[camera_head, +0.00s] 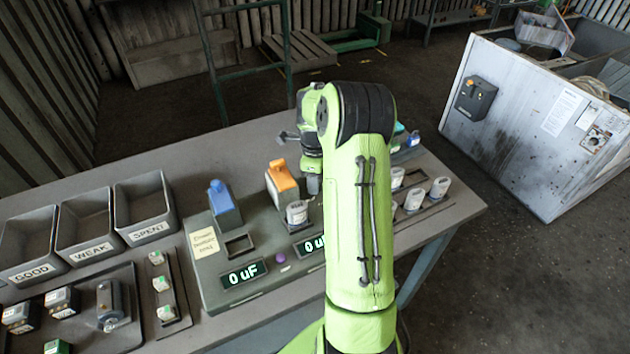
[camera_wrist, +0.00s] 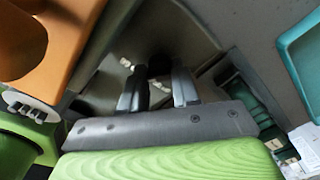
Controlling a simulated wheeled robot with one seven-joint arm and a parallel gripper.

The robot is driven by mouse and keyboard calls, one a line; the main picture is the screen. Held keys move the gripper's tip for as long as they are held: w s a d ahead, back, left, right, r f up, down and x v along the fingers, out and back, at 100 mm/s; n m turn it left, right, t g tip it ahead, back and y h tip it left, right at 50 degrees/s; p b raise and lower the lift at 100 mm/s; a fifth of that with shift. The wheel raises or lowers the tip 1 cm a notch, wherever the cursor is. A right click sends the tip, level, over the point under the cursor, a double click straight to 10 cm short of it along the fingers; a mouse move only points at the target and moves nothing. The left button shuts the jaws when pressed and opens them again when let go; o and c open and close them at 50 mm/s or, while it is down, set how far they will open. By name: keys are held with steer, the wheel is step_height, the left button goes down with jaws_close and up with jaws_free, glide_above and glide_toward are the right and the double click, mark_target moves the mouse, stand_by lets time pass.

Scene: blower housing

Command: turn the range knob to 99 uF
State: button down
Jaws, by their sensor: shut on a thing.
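The grey tester box (camera_head: 205,265) stands on the table in the head view. It has a blue part and an orange part (camera_head: 283,176) on top and two lit displays. The left display (camera_head: 244,273) reads 0 uF; the right one (camera_head: 312,244) is partly hidden by my arm and begins with 0. In the wrist view my gripper (camera_wrist: 159,98) is shut on a dark knob (camera_wrist: 159,66), which I take to be the range knob. White marks lie around it, too blurred to read. Its setting cannot be read. The head view hides the knob behind my arm.
The orange part looms close at left in the wrist view (camera_wrist: 85,35). Bins marked GOOD, WEAK and SPENT (camera_head: 145,230) stand at the table's left. Several white-topped parts (camera_head: 413,200) sit right of my arm. A white housing (camera_head: 530,130) stands beyond the table at right.

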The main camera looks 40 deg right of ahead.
steer(key=shift+m, duration=0.6)
steer(key=c, duration=0.8)
jaws_free()
step_height(320, 180, up, 16)
steer(key=p, duration=0.2)
steer(key=shift+p, duration=0.3)
